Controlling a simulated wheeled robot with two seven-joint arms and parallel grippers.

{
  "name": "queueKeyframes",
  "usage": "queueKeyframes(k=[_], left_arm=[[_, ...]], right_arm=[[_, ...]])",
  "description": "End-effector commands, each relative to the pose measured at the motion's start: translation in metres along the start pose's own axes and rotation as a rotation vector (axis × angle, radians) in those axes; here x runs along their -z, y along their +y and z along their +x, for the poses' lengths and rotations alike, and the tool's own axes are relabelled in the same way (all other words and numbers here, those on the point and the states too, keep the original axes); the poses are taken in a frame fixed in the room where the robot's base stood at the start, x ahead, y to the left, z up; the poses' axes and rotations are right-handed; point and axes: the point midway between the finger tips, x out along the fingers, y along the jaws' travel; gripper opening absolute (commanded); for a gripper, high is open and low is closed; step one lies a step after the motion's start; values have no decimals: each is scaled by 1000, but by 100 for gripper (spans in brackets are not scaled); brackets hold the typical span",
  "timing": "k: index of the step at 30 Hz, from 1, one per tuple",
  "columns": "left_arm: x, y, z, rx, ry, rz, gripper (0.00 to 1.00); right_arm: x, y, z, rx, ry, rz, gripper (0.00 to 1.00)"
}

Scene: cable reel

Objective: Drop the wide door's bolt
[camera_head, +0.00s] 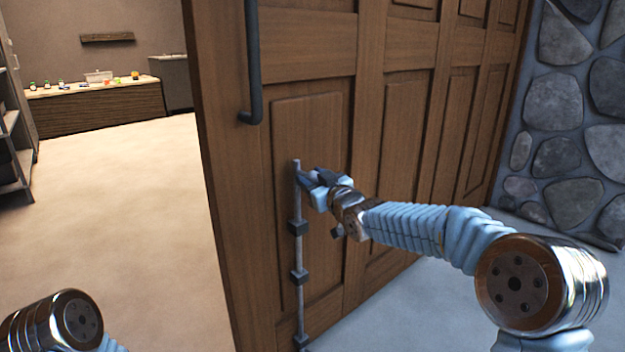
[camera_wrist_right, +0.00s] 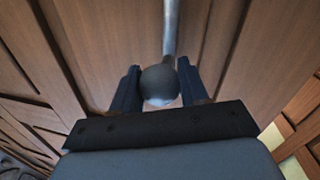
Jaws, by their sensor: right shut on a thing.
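The wide door (camera_head: 310,130) is brown panelled wood and stands open with the room showing to its left. Its bolt (camera_head: 297,205) is a thin grey upright rod running through dark brackets on the door's lower part. My right gripper (camera_head: 308,178) is at the rod's upper end. In the right wrist view the fingers of my right gripper (camera_wrist_right: 159,88) are shut around a dark round knob (camera_wrist_right: 159,80), with the grey rod (camera_wrist_right: 171,30) running away from it. The bolt's lower tip is not clear to see. Only part of my left arm shows; its gripper is out of view.
A long dark pull handle (camera_head: 253,70) is on the door above and left of the bolt. A stone wall (camera_head: 560,110) stands at the right. A shelf (camera_head: 14,150) and a low counter (camera_head: 95,103) with small items are in the room. The pale floor (camera_head: 120,220) left of the door is clear.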

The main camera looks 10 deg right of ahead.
Motion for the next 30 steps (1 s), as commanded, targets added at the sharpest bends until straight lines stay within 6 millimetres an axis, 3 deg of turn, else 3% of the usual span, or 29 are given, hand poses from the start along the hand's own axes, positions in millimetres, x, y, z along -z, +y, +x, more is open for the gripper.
queueKeyframes(k=[1,3,14,15,19,30], left_arm=[[0,-6,18,0,-1,0,48],[-1,-8,25,-2,-3,0,48],[-1,-8,25,-3,-4,0,48],[-1,-8,25,-3,-4,0,48],[-1,-8,25,-3,-4,0,48],[-1,-8,26,-3,-5,0,48]], right_arm=[[-19,-3,0,0,0,0,0],[-26,-5,0,0,0,-1,0],[-29,-6,0,2,-7,0,0],[-30,-6,0,2,-8,0,47],[-30,-6,0,2,-7,0,67],[-27,-5,-5,0,-1,0,68]])
